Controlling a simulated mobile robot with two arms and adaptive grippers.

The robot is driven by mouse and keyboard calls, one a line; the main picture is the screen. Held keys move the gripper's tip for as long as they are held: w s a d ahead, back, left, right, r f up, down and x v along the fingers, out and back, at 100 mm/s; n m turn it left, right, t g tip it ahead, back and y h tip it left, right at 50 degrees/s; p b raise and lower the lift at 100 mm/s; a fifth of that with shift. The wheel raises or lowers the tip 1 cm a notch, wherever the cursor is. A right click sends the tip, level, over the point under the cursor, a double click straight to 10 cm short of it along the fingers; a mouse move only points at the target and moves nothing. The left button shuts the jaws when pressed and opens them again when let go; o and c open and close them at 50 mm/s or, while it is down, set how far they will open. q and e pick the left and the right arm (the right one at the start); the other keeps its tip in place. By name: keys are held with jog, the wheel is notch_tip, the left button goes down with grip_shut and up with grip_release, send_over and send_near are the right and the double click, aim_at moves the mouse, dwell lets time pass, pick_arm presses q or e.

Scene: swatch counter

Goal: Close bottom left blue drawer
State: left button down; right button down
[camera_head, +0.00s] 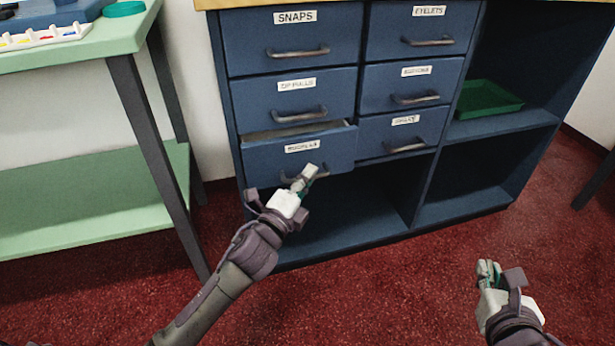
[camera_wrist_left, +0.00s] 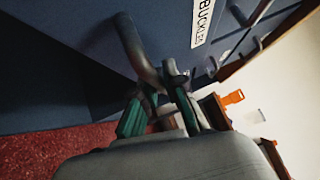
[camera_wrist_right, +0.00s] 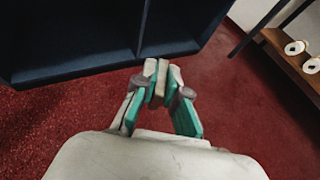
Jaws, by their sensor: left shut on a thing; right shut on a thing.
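The bottom left blue drawer (camera_head: 265,158), labelled BUCKLES, stands partly pulled out of the blue cabinet, with a narrow strip of its inside showing above its front. My left gripper (camera_head: 306,176) is at the front of this drawer, shut on its grey bar handle. The handle (camera_wrist_left: 140,50) shows large in the left wrist view, running down to the fingers (camera_wrist_left: 176,78). My right gripper (camera_head: 488,270) is low over the floor, away from the cabinet.
The other drawers, such as SNAPS (camera_head: 290,38), look shut. Open shelves lie below and right, one with a green tray (camera_head: 487,98). A mint-green table (camera_head: 90,195) stands close on the left. Red carpet (camera_head: 400,290) in front is clear.

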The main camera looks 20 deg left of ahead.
aim_at(301, 169)
pick_arm(q)
jog(key=w+a, duration=0.1)
jog(key=w+a+p, duration=0.1)
jog(key=w, duration=0.1)
pick_arm(e)
jog(key=shift+r, duration=0.45)
pick_arm(q)
jog(key=shift+a, duration=0.2)
pick_arm(e)
jog(key=shift+s, duration=0.1)
pick_arm(q)
jog(key=shift+r, duration=0.1)
jog(key=c, duration=1.2)
grip_release()
jog(key=shift+w, duration=0.15)
jog(key=shift+s+f, duration=0.25)
jog(key=shift+s, duration=0.1)
jog(key=v, duration=1.1)
jog(key=shift+s, duration=0.15)
